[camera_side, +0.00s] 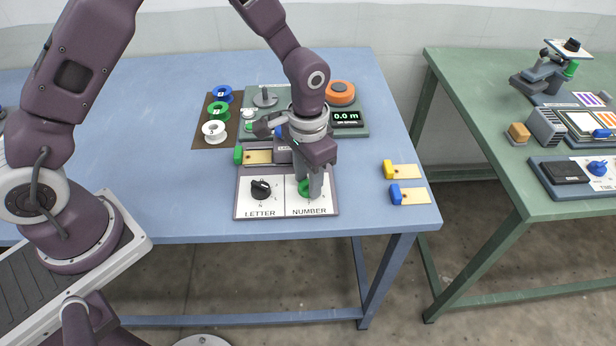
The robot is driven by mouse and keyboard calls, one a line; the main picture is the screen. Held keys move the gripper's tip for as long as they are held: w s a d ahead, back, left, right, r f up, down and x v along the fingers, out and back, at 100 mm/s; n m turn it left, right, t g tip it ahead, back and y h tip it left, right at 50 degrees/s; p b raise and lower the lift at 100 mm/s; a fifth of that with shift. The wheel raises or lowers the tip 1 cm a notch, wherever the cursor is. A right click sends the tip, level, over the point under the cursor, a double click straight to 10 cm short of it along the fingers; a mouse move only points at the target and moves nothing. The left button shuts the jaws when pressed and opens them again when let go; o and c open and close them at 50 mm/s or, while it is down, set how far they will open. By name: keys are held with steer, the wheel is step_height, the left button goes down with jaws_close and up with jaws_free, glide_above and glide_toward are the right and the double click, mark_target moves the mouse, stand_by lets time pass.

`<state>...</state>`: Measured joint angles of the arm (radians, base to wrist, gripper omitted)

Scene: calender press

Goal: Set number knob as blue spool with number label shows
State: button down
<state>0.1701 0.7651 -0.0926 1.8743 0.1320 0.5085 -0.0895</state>
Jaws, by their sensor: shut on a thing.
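The number knob (305,188) is green and sits on the white panel above the word NUMBER (310,211). My gripper (312,190) points down over it with its fingers shut on the knob and hides most of it, so its setting cannot be read. The blue spool (222,93) lies at the back of a brown mat (198,136). It bears a small label whose number is too small to read.
A black letter knob (261,189) sits left of the number knob. Green and white spools (214,131) share the mat. An orange disc (340,93) and a display reading 0.0 m (346,117) stand behind. Tags with yellow and blue ends (409,195) lie right.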

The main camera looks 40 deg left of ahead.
steer(key=c, duration=0.9)
jaws_free()
step_height(320, 180, up, 7)
steer(key=shift+r, duration=0.1)
steer(key=s+a+r+t, duration=0.2)
steer(key=s+a+r, duration=0.15)
steer(key=r, duration=0.65)
steer(key=s+a+r+n+t, duration=0.1)
steer(key=s+r, duration=0.3)
steer(key=s, duration=0.5)
steer(key=s+a+r+n+t, duration=0.2)
steer(key=s+a+r, duration=0.2)
steer(key=s, duration=0.5)
steer(key=shift+s+a+t, duration=0.15)
steer(key=shift+s+t, duration=0.15)
